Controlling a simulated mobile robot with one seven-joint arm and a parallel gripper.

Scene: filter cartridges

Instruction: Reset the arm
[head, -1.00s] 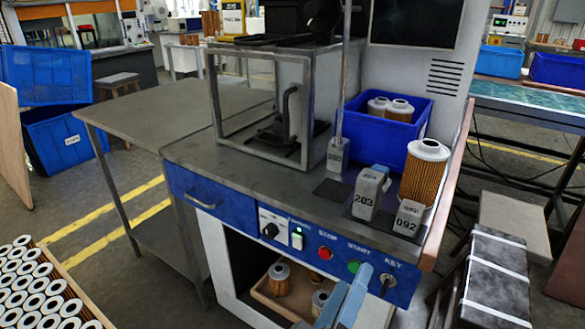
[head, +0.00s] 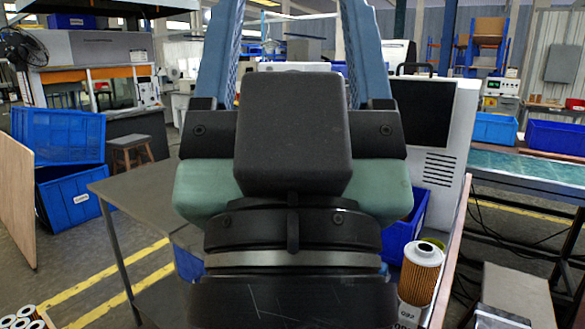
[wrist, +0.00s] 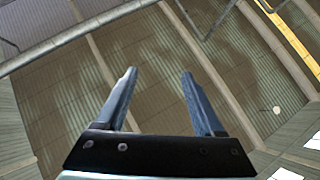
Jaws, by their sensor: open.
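My gripper (head: 290,50) is raised high in front of the head camera, its two blue fingers pointing up and wide apart. In the wrist view my gripper (wrist: 158,85) is open, with nothing between the fingers and the ceiling behind them. My wrist and arm hide most of the workbench in the head view. A filter cartridge (head: 420,275) with orange pleats and a white top stands upright at the bench's right side, clear of my gripper.
A grey side table (head: 140,205) stands left of the bench. Blue crates (head: 75,195) are stacked on the floor at left. A blue bin (head: 420,208) is partly hidden behind my arm. White-topped cartridges (head: 25,318) show at the lower left corner.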

